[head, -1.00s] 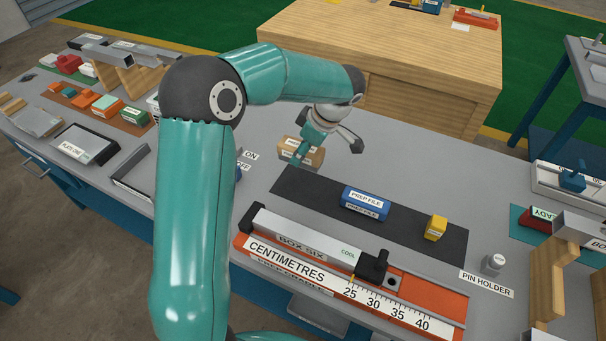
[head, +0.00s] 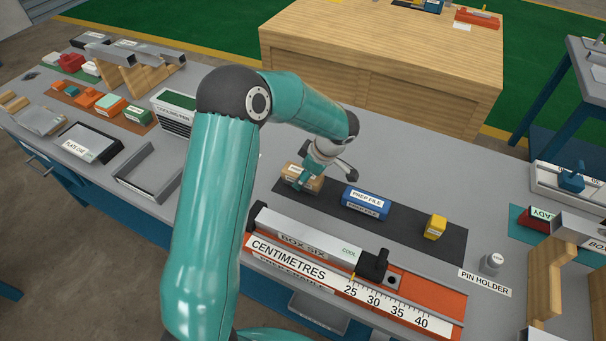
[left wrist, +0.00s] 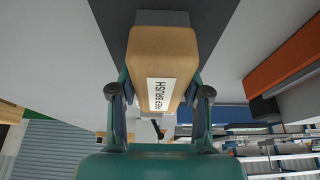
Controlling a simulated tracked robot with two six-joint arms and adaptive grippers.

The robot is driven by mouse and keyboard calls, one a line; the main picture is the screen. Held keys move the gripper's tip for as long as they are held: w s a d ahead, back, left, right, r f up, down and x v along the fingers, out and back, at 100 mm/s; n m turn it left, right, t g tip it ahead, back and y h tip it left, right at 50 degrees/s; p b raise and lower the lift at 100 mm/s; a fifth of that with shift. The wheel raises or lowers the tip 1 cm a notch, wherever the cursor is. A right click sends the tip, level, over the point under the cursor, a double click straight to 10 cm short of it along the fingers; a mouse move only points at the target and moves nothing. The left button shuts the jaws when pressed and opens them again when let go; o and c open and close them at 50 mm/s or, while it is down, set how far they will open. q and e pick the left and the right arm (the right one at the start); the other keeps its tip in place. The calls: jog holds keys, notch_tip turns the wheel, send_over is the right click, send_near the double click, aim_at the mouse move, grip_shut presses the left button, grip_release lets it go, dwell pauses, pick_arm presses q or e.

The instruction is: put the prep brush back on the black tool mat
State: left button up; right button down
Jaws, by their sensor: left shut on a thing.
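The prep brush (head: 312,185) is a tan wooden block with a white label. It sits between the fingers of my left gripper (head: 304,178), over the left end of the black tool mat (head: 400,222). In the left wrist view the brush (left wrist: 160,50) is between both fingers, with the dark mat (left wrist: 212,20) behind it. I cannot tell whether the brush touches the mat. My right gripper is not in view.
On the mat, a blue prep file block (head: 366,200) stands just right of the brush, and a yellow block (head: 436,227) is farther right. The centimetre scale (head: 330,280) with box six (head: 305,237) lies in front. A pin holder (head: 492,262) stands at right.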

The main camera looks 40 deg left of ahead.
pick_arm(q)
jog(key=shift+f, duration=0.1)
jog(key=o, duration=1.1)
jog(key=shift+r, duration=0.25)
jog(key=shift+w+d+r, duration=0.15)
jog(key=shift+r, duration=0.1)
jog(key=b+v, duration=0.1)
jog(key=v, duration=1)
jog(key=shift+r, duration=0.15)
